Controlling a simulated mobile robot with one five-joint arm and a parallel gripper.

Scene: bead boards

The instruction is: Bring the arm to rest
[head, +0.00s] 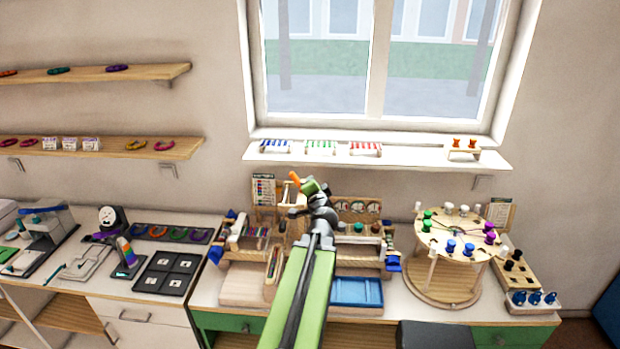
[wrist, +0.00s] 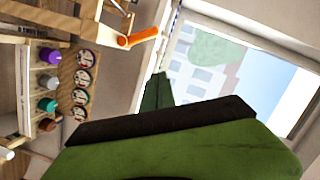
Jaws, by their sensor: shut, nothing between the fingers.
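My arm (head: 305,290) reaches out over the middle of the right-hand bench in the head view, green with dark joints. My gripper (head: 308,186) is raised in front of the bench's wooden rack. In the wrist view my gripper (wrist: 158,90) shows as dark green fingers at the lower middle, shut with nothing held. An orange peg or handle (wrist: 138,38) shows behind the fingers in the wrist view, and an orange tip (head: 295,177) shows beside the gripper in the head view. I cannot tell whether it touches the gripper.
A round wooden board (head: 460,236) with coloured knobs stands right of the arm. A blue tray (head: 356,292) lies close to the arm. Black tiles (head: 170,272) lie on the left bench. The window sill (head: 400,156) holds small coloured racks. Air above the benches is open.

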